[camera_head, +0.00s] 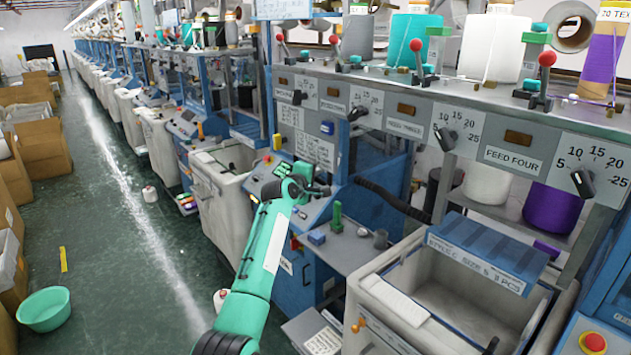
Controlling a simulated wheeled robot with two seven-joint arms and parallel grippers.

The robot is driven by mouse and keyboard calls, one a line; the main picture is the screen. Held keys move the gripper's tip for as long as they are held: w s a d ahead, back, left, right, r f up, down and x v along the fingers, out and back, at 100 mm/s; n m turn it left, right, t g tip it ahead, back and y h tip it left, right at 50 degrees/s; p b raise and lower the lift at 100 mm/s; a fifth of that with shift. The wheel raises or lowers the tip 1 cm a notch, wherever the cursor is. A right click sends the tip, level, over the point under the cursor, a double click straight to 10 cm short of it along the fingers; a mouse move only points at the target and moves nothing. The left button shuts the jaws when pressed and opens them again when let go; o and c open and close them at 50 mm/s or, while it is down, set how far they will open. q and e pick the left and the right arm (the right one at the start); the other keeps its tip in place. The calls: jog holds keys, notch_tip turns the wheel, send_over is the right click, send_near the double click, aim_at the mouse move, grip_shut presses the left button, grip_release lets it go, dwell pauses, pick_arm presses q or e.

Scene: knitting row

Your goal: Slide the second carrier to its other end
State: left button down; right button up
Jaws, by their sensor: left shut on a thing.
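My left arm rises from the bottom of the head view. Its dark left gripper (318,190) is at the blue knitting machine (290,270), beside the tilted control panel (268,172). The gripper is shut on a small part that its fingers mostly hide; I cannot tell whether this is the second carrier. A green upright piece (337,217) stands on the machine's grey ledge just to the right, apart from the gripper. I cannot single out the carriers in this view. My right gripper is not in view.
The grey feed panel (405,108) with dials and red-knobbed levers hangs above and right of the gripper. A black hose (395,200) runs right. A bin (440,262) with a blue flap stands at lower right. The green aisle floor (110,240) is mostly clear; a teal basin (44,308) stands there.

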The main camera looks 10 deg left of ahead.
pick_arm(q)
jog(key=shift+r, duration=0.6)
jog(key=c, duration=1.4)
grip_release()
jog(key=shift+w+f, duration=0.1)
jog(key=shift+f, duration=0.1)
jog(key=shift+f, duration=0.15)
jog(key=shift+s+a+b, duration=0.15)
jog(key=shift+s+b, duration=0.15)
jog(key=shift+s, duration=0.35)
jog(key=b+v, duration=0.4)
jog(key=v, duration=0.8)
jog(key=shift+s+r, duration=0.25)
jog(key=shift+s, duration=0.05)
jog(key=shift+a+f, duration=0.1)
